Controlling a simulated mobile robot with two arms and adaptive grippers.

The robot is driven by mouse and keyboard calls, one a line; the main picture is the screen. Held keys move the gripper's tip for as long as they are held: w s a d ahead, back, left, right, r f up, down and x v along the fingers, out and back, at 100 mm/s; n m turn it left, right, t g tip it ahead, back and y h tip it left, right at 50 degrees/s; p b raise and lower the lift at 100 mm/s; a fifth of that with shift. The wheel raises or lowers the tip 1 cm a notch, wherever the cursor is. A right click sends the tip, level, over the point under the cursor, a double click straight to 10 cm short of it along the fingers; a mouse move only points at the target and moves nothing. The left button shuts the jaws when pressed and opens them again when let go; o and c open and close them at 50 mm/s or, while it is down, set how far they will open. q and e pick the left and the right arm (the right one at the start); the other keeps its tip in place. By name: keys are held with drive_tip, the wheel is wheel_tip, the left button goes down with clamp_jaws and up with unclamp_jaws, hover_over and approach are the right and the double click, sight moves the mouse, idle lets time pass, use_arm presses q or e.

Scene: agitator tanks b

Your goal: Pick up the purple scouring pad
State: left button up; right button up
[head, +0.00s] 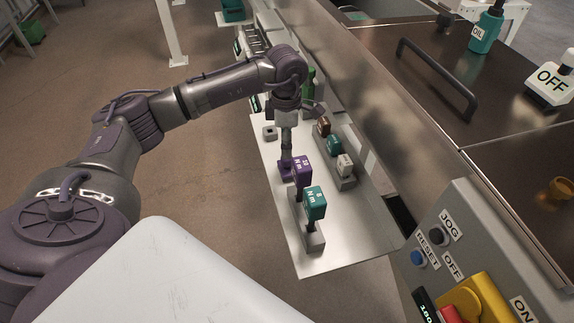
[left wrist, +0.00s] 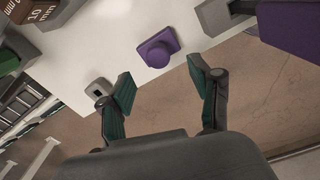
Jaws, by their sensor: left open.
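The purple scouring pad (left wrist: 158,48) lies flat on the pale metal shelf in the left wrist view, a squarish piece with a round knob on top. In the head view a small part of the pad (head: 284,168) shows beside the purple 25 Nm block (head: 302,171). My left gripper (head: 287,145) points down over the shelf close to the pad. In the left wrist view my left gripper (left wrist: 160,82) has its fingers spread and empty, with the pad ahead of the gap between the fingertips. My right gripper is in no view.
The purple block and a teal 6 Nm block (head: 315,203) stand on a grey holder near the pad. A second holder (head: 346,182) with several blocks is to the right. A small grey square piece (head: 269,132) lies left of the gripper.

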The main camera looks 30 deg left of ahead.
sight(287, 165)
use_arm(q)
drive_tip(key=shift+w+f, duration=0.1)
drive_tip(key=shift+f, duration=0.65)
drive_tip(key=shift+a+f+p, duration=0.1)
drive_tip(key=shift+f+p, duration=0.3)
drive_tip(key=shift+f, duration=0.5)
wheel_tip(287, 165, down, 2)
drive_tip(key=shift+f, duration=0.65)
clamp_jaws()
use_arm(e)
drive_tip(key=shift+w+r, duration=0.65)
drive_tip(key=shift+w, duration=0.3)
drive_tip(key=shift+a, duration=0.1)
